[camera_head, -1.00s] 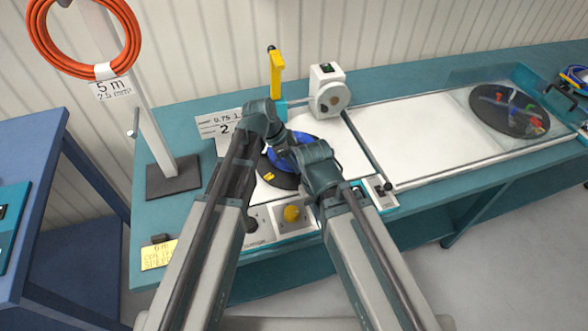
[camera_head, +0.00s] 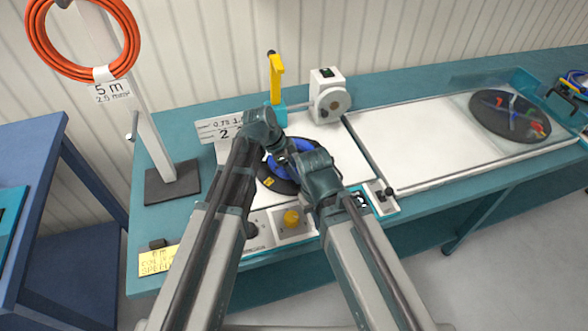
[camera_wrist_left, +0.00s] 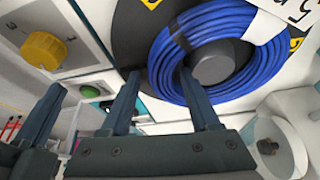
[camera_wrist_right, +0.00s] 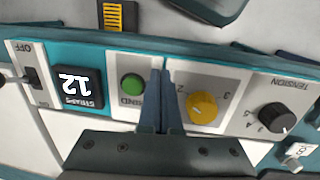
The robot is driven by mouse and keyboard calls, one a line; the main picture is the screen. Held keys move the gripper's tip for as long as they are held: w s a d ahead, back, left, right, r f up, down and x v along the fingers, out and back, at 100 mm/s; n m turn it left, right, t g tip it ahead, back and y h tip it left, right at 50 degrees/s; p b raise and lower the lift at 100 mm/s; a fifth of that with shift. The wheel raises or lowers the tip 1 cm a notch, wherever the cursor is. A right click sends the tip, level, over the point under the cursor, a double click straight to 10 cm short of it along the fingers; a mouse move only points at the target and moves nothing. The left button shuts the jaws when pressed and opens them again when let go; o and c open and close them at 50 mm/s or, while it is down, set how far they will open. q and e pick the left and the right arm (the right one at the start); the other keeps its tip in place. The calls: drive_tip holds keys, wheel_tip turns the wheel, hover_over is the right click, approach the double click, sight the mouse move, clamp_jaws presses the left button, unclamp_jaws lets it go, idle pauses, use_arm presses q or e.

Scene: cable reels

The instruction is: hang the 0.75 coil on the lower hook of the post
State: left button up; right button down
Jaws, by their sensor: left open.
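The blue coil (camera_wrist_left: 172,60) lies on a black disc (camera_wrist_left: 128,30) around a grey hub (camera_wrist_left: 211,62); it is partly hidden by my arms in the head view (camera_head: 304,145). A white tag (camera_wrist_left: 288,12) lies at its edge. My left gripper (camera_wrist_left: 160,76) is open, one finger outside the coil's ring and the other near the hub. My right gripper (camera_wrist_right: 163,75) is shut and empty over the panel, between the green button (camera_wrist_right: 132,86) and yellow knob (camera_wrist_right: 203,107). The white post (camera_head: 150,125) stands at the left; its lower hook (camera_head: 134,124) is bare.
An orange coil (camera_head: 38,50) tagged 5 m hangs high on the post. A yellow lever (camera_head: 277,75) and a white machine (camera_head: 328,92) stand behind the disc. A blue cabinet (camera_head: 35,150) is at far left. The white board (camera_head: 430,140) at right is mostly clear.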

use_arm(q)
drive_tip(key=p+v, duration=1.3)
drive_tip(key=v, duration=0.1)
drive_tip(key=s+f+n+g+y, duration=0.1)
drive_tip(key=s+n+y, duration=0.5)
drive_tip(key=s+n, duration=0.6)
drive_tip(key=shift+s+f, duration=0.4)
drive_tip(key=shift+s, duration=1.25)
use_arm(e)
wheel_tip(320, 180, up, 13)
drive_tip(key=shift+f, duration=0.15)
use_arm(q)
drive_tip(key=shift+d, duration=0.15)
